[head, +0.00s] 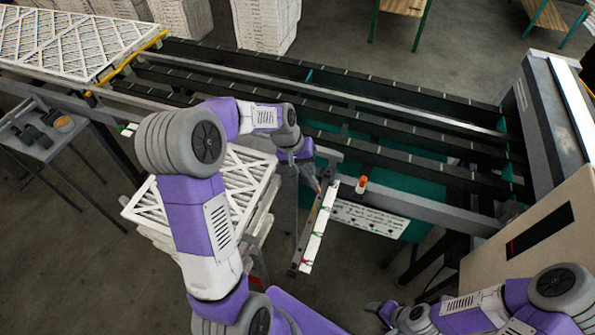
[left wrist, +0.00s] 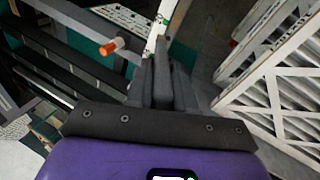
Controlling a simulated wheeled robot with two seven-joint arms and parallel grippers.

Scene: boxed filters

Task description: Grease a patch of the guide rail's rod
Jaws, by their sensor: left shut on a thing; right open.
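A long light-grey rod (head: 330,97) runs between the dark rails of the machine; I take it for the guide rail's rod. My left gripper (head: 314,181) points down at the near edge of the machine, apart from the rod. In the left wrist view its fingers (left wrist: 165,68) are together. My right gripper (head: 379,309) is open and empty at the lower middle, well below the machine.
A white bar (head: 318,232) with coloured marks juts toward me below the left gripper. White slatted filters (head: 238,190) are stacked at left. A beige cabinet (head: 540,225) blocks the right.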

